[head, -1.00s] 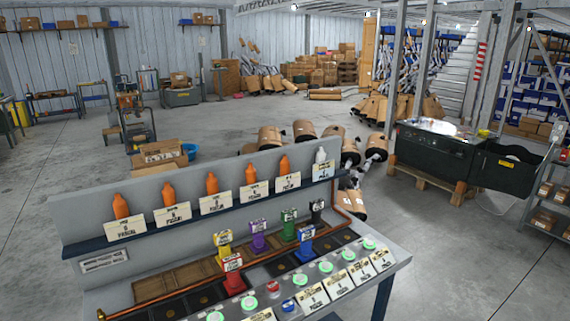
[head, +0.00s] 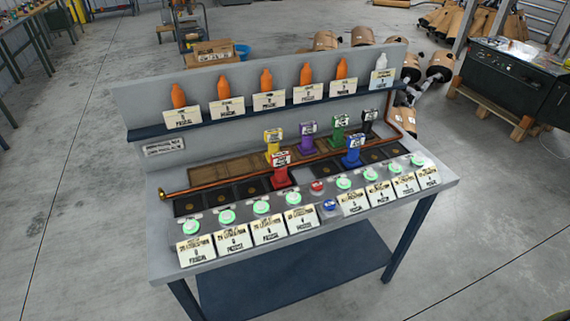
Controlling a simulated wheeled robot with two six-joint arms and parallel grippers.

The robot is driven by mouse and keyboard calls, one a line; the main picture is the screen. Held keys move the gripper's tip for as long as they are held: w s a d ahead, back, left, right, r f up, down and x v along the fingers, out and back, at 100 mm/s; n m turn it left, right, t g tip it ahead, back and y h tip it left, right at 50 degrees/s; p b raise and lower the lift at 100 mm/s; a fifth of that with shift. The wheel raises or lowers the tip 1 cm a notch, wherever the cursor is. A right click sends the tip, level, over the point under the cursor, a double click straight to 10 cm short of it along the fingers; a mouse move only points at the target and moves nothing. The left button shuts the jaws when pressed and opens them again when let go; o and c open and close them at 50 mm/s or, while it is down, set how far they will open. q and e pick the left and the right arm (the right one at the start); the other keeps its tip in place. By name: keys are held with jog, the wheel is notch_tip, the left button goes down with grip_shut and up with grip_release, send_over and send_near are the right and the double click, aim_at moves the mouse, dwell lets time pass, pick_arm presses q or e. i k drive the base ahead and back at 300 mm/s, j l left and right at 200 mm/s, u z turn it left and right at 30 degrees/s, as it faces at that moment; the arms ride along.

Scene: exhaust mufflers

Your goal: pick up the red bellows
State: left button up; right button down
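The red bellows (head: 281,173) stands upright near the middle of the workbench (head: 165,266), with a small white label on its top. It is in front of the yellow bellows (head: 273,145) and to the left of the blue bellows (head: 352,153). Purple (head: 307,136), green (head: 339,135) and black bellows (head: 368,124) stand farther back to the right. A copper pipe (head: 217,184) runs along the bench by the red bellows. Neither of my grippers is in view.
Green-lit buttons and label cards (head: 233,238) line the bench's front. Orange bottles (head: 222,88) stand on the raised back shelf. Cardboard-coloured mufflers (head: 440,66) lie behind the bench, and a dark machine (head: 500,75) stands on a pallet. Floor left of the bench is clear.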

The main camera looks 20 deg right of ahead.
aim_at(279, 162)
jog(key=i+l+u, duration=0.1)
jog(key=l, duration=0.35)
jog(key=i+l+u, duration=0.15)
jog(key=l, duration=0.35)
jog(key=i+l+u, duration=0.1)
jog(key=l, duration=0.35)
